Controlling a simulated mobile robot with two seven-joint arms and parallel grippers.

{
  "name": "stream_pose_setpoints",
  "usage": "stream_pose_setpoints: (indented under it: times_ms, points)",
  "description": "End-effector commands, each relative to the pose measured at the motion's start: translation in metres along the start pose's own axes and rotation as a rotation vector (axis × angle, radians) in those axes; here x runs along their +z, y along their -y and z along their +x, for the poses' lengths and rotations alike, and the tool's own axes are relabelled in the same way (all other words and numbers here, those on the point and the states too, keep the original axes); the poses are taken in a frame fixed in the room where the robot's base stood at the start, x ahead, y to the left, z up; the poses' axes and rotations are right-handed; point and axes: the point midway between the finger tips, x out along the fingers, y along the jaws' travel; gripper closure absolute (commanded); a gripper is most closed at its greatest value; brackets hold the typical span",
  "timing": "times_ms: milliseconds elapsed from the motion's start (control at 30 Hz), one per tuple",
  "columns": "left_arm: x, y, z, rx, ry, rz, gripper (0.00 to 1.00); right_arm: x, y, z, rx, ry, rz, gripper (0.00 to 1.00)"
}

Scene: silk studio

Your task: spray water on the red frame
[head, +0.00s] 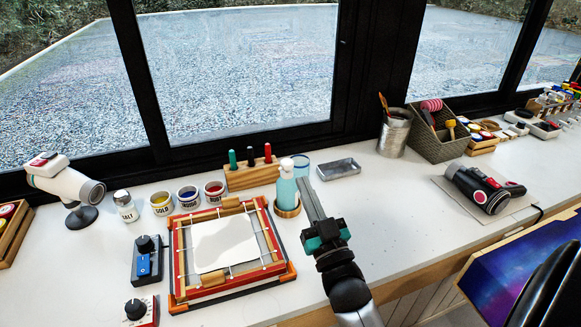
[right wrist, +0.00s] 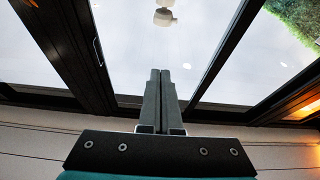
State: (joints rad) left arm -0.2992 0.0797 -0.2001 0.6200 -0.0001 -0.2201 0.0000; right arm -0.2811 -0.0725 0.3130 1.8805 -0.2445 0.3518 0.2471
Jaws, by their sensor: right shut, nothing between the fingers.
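The red frame (head: 174,262) lies flat on the white counter, with a lighter wooden inner frame and a white sheet (head: 224,243) laced inside it. A pale teal spray bottle (head: 287,190) with a white top stands upright in a round wooden holder at the frame's back right corner. My right gripper (head: 305,184) reaches in from below, its fingers just right of the bottle; I cannot tell whether they touch it. In the right wrist view its fingers (right wrist: 160,100) are shut together and empty, with no bottle visible. My left gripper is not in view.
Small labelled pots (head: 188,196) and a wooden rack (head: 252,174) of coloured-handled tools stand behind the frame. A switch box (head: 147,262) sits left of it. A metal tray (head: 339,168) lies behind my right gripper. Counter right of my arm is clear up to a dark hand tool (head: 480,188).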

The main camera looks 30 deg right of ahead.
Motion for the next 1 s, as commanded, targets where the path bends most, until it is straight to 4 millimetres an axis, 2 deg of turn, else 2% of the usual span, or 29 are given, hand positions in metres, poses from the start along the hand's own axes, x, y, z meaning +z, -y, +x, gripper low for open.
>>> stream_pose_setpoints:
  times_ms: [167,267,767,800,1000]
  points:
    - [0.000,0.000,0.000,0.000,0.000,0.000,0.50,0.000,0.000,0.009,-0.001,-0.001,0.000,1.00]
    - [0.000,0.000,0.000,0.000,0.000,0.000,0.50,0.000,0.000,0.021,-0.001,-0.002,0.000,1.00]
    - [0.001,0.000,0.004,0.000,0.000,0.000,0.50,0.001,0.000,0.104,-0.001,-0.001,0.000,1.00]
    - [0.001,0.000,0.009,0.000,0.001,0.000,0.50,0.014,0.000,0.097,0.000,0.006,0.001,1.00]
    - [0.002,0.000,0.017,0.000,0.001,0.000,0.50,0.035,0.000,0.088,0.001,0.004,0.001,1.00]
